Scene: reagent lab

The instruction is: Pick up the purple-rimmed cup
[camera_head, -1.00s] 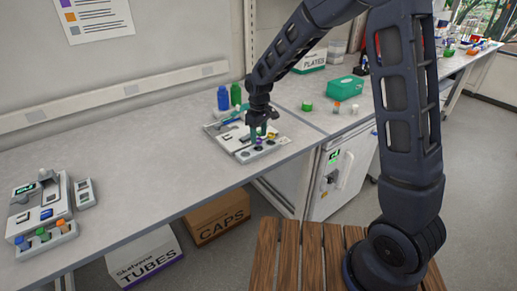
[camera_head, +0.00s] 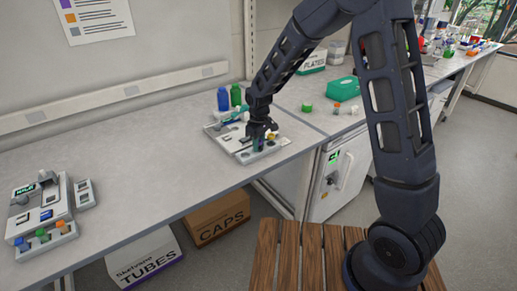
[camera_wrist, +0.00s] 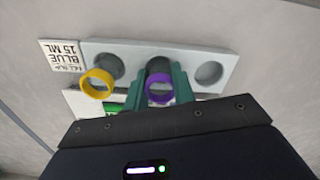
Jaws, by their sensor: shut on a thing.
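The purple-rimmed cup (camera_wrist: 159,100) shows in the wrist view between the two green fingers of my gripper (camera_wrist: 160,80), at the middle hole of a pale rack (camera_wrist: 132,50). My gripper is shut on this cup. In the head view my gripper (camera_head: 259,143) points down at the rack on the bench, and its fingers hide the cup there. I cannot tell whether the cup's base is still inside its hole.
A yellow-rimmed cup (camera_wrist: 97,96) stands close left of the held cup in the wrist view; an empty hole (camera_wrist: 209,72) is on the right. Blue (camera_head: 223,99) and green (camera_head: 236,95) bottles stand behind the station. The bench to its left is clear.

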